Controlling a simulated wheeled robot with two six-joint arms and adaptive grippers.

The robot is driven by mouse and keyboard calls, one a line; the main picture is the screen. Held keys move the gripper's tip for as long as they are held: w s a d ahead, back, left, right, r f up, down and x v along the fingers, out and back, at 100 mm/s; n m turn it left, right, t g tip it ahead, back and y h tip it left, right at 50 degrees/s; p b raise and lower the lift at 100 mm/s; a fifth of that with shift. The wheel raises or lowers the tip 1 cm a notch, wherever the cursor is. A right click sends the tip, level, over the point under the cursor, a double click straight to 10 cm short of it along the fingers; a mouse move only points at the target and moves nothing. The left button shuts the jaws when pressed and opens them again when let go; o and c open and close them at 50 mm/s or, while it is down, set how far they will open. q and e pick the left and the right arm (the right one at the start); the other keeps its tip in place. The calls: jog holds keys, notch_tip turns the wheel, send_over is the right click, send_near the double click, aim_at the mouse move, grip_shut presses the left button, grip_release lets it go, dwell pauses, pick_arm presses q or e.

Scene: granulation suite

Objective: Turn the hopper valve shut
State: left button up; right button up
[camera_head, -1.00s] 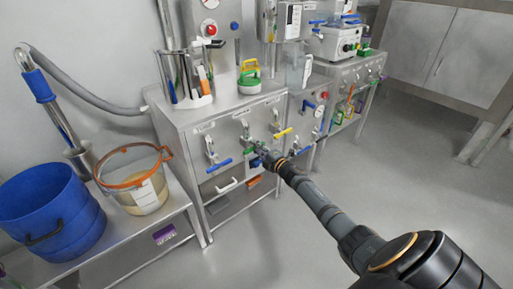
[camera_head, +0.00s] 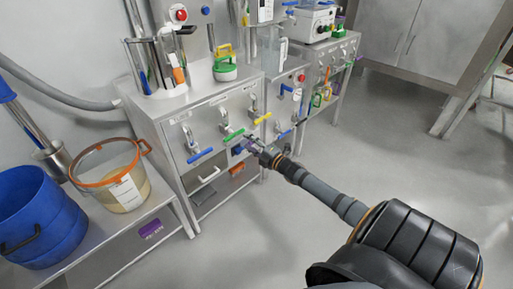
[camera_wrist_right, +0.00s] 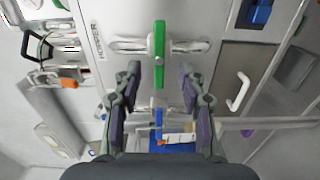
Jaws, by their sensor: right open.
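The hopper valve has a green lever (camera_head: 233,135) on the front of the steel cabinet, between a blue lever (camera_head: 201,156) and a yellow lever (camera_head: 263,118). In the right wrist view, the green lever (camera_wrist_right: 160,50) stands upright in the picture beside the HOPPER label (camera_wrist_right: 98,40). My right gripper (camera_head: 256,147) is open just in front of the cabinet, right of and below the green lever. In the right wrist view, the open fingers (camera_wrist_right: 159,72) straddle the line of the lever, seemingly without touching it. My left gripper is out of view.
A white drawer handle (camera_head: 209,175) sits below the levers. A clear bucket with an orange rim (camera_head: 110,172) and a blue bin (camera_head: 38,215) stand on the left bench. A green-and-yellow item (camera_head: 225,68) stands on the cabinet. The floor at right is clear.

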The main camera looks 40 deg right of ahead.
jog(key=shift+s+d, duration=0.15)
jog(key=shift+s, duration=1.85)
